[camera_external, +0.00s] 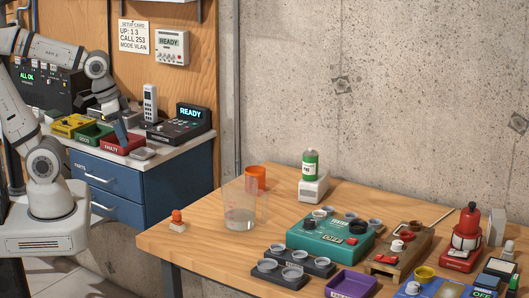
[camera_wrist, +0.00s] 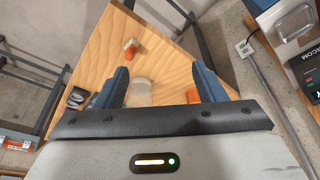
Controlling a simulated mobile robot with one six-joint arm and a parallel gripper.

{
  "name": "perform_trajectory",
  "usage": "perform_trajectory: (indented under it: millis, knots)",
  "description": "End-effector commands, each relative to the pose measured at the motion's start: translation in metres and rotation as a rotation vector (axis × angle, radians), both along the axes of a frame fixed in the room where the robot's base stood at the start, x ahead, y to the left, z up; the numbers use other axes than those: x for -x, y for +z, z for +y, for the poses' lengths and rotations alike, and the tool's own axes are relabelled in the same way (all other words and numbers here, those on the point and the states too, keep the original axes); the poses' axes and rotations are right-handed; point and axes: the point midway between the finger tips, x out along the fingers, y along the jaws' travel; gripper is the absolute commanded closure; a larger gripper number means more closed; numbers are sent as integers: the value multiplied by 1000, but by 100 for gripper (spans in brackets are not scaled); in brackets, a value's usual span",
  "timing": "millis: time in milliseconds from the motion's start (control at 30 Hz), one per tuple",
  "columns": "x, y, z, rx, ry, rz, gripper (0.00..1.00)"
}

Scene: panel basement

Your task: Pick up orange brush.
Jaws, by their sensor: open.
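A small upright item with an orange top and a pale base (camera_external: 177,221) stands near the left end of the wooden table. It is the likeliest orange brush, but it is too small to make out bristles. In the wrist view it (camera_wrist: 130,47) lies beyond my fingertips, left of centre. My gripper (camera_wrist: 158,70) is open and empty, its two blue fingers wide apart and apart from the item. In the external view my arm's end is at the left, over the side bench, away from the table.
A clear beaker (camera_external: 239,212) and an orange cup (camera_external: 257,178) stand to the item's right; the right finger partly hides the cup (camera_wrist: 193,95) in the wrist view. A teal device (camera_external: 320,245) and dark tray (camera_external: 285,277) sit farther right. Wood around the item is clear.

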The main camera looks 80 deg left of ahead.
Motion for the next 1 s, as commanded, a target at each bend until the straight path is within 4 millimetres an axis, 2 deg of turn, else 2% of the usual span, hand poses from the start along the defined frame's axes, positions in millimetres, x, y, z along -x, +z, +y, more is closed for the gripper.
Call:
perform_trajectory:
  millis: [233, 400, 667, 833, 1000]
  knots:
    - [0, 0, 0, 0, 0, 0, 37]
    - [0, 0, 0, 0, 0, 0, 51]
    - [-2, -1, -1, -1, -8, 4, 51]
    - [-23, -16, -9, -24, -118, 48, 51]
    - [-65, -49, -29, -64, -345, 125, 51]
